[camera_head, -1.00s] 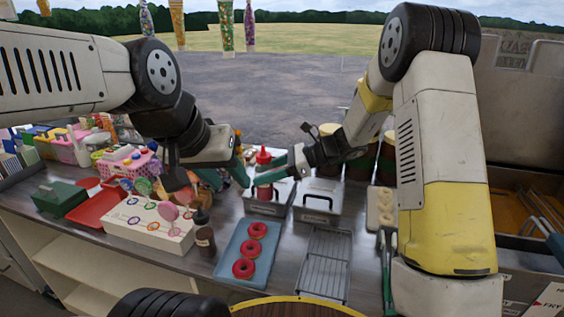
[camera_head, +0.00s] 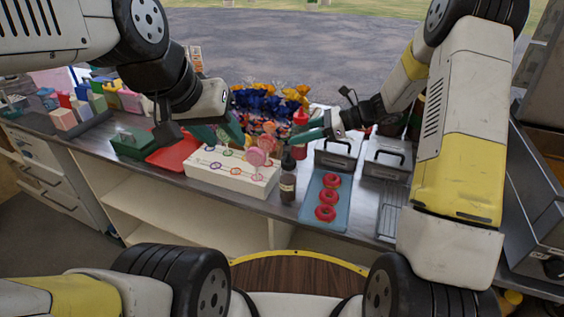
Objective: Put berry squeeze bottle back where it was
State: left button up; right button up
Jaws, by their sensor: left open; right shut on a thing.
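The berry squeeze bottle, which I take to be the red one (camera_head: 300,117), shows its red top above the fingers of my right gripper (camera_head: 301,138). The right gripper is shut on it. The bottle looks upright, and its lower part is partly hidden by the fingers; I cannot tell whether it touches the counter.
A dark bottle with a label (camera_head: 287,187) stands right of the lollipop stand. A blue tray (camera_head: 313,216) holds red doughnuts. Grey lidded boxes (camera_head: 337,152) stand behind it. A red tray (camera_head: 172,154) and a green box (camera_head: 131,143) are at left. Blue and orange wrapped sweets (camera_head: 262,104) lie behind.

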aim_at(299, 159)
notch_tip(299, 159, down, 9)
jog(key=shift+f, duration=0.1)
dwell(0.3)
jog(key=shift+f, duration=0.15)
jog(key=o, duration=0.9)
jog(key=shift+c, duration=0.2)
